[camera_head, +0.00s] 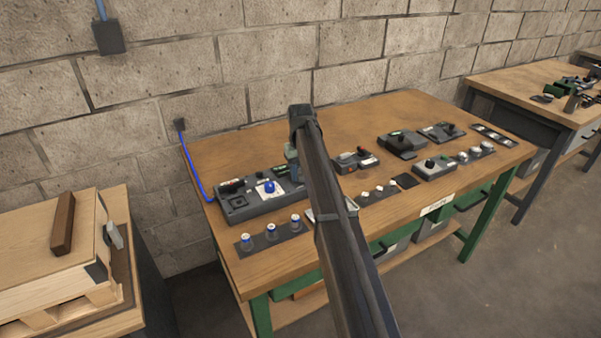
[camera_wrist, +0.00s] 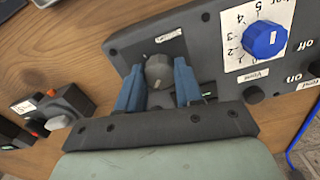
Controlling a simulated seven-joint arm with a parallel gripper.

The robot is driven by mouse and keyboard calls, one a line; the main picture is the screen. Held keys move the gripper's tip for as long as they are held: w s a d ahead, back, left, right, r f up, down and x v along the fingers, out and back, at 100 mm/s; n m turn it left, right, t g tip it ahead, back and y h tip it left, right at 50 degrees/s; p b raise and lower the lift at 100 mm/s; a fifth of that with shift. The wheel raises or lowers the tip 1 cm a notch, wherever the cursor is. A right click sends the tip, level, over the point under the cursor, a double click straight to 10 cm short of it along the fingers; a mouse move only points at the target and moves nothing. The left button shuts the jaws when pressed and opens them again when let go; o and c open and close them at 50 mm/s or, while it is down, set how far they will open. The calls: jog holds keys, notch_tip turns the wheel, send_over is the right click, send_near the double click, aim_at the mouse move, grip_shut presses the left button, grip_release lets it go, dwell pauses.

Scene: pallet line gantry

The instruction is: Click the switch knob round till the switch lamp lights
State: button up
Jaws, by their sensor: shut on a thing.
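The switch knob (camera_wrist: 158,69), round and dark grey, stands on a dark grey control panel (camera_wrist: 128,47) in the wrist view. My gripper (camera_wrist: 157,76) has its two blue fingers shut on opposite sides of the knob. A small white label (camera_wrist: 168,36) sits beyond the knob, too small to read. A small green spot (camera_wrist: 207,95) shows beside the right finger; I cannot tell if it is a lit lamp. In the head view the panel (camera_head: 237,214) stands at the table's left, and my arm hides the knob and most of my gripper.
A blue dial knob (camera_wrist: 264,39) on a white numbered scale is right of my gripper. Another control unit (camera_wrist: 70,104) is at the left. Blue-and-white knobs (camera_head: 271,231) stand in front of the panel. The wooden tabletop (camera_head: 235,157) is clear behind it.

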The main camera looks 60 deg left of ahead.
aim_at(300, 174)
jog(key=shift+m, duration=1.5)
jog(key=o, duration=1)
jog(key=shift+o, duration=0.2)
jog(key=shift+r, duration=0.1)
notch_tip(300, 174, up, 14)
jog(key=shift+f, duration=0.2)
